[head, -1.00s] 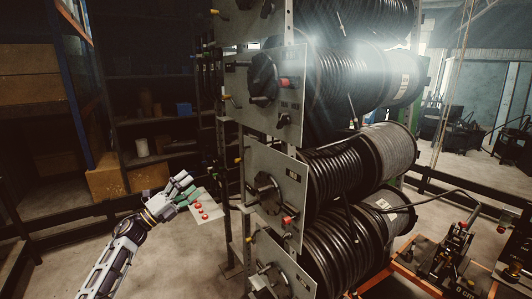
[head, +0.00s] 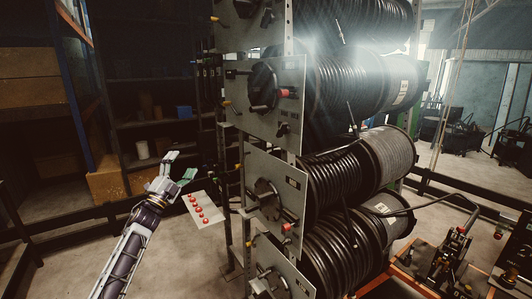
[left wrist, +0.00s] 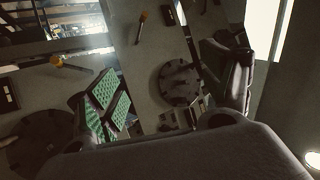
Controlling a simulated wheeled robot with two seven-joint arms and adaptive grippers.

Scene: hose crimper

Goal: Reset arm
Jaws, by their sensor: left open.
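My left gripper (head: 179,166) is at the lower left of the head view, on my arm reaching up from the bottom. Its fingers are apart and I see nothing held. It is left of the reel rack, with a visible gap to it in the picture. In the left wrist view the gripper (left wrist: 172,88) shows a green-padded finger on the left and a dark finger on the right. Grey panels with a dark round knob (left wrist: 180,82) and yellow-tipped levers show beyond them. My right gripper is not in view.
The rack holds several black hose reels (head: 335,85) behind grey panels (head: 275,195) with knobs. Shelves with boxes (head: 107,180) stand behind. An orange-framed bench (head: 400,277) is at the lower right.

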